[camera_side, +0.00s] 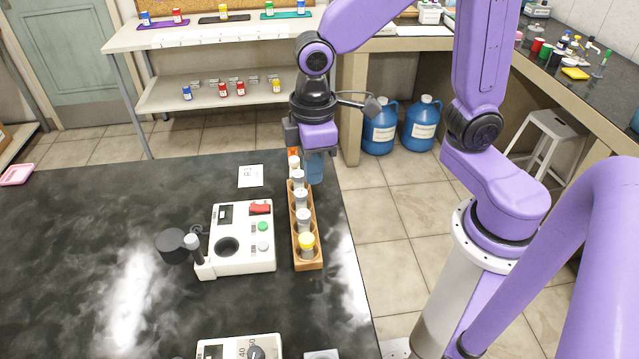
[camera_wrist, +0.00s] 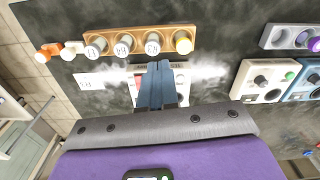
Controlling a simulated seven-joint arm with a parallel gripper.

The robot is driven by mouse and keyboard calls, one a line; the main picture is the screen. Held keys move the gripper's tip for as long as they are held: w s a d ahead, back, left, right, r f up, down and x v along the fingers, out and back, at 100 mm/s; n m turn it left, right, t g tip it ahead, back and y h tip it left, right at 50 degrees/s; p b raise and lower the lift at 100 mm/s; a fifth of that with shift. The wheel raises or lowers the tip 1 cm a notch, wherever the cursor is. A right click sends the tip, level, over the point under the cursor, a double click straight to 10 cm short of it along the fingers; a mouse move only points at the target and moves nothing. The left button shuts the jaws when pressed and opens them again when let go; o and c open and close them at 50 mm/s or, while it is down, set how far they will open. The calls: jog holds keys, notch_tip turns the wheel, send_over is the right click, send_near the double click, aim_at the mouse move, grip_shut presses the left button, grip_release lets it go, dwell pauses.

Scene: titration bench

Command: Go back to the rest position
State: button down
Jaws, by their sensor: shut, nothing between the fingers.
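My gripper (camera_side: 315,178) hangs from my purple arm near the far end of the wooden rack, by the bench's right edge in the side view. Its blue fingers are together and hold nothing. They also show closed in the wrist view (camera_wrist: 158,68), overlapping the white device behind them. The wooden rack (camera_side: 310,264) holds a row of bottles, among them a yellow-capped one (camera_side: 307,242) at the near end. The rack also shows across the top of the wrist view (camera_wrist: 111,34). The fingers hide part of the device in the wrist view.
A white device (camera_side: 242,264) with a round well and a red switch stands left of the rack. A paper card (camera_side: 250,176) lies behind it. Another white device (camera_side: 238,347) is at the near edge. The dark bench (camera_side: 90,230) has clear room at left.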

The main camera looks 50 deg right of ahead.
jog(key=s+d+n, duration=0.1)
jog(key=s+d, duration=0.3)
jog(key=s, duration=0.3)
jog(key=s+d+r+n, duration=0.1)
jog(key=s+d, duration=0.3)
jog(key=s, duration=0.2)
jog(key=shift+s+d+r, duration=0.2)
jog(key=shift+s, duration=0.2)
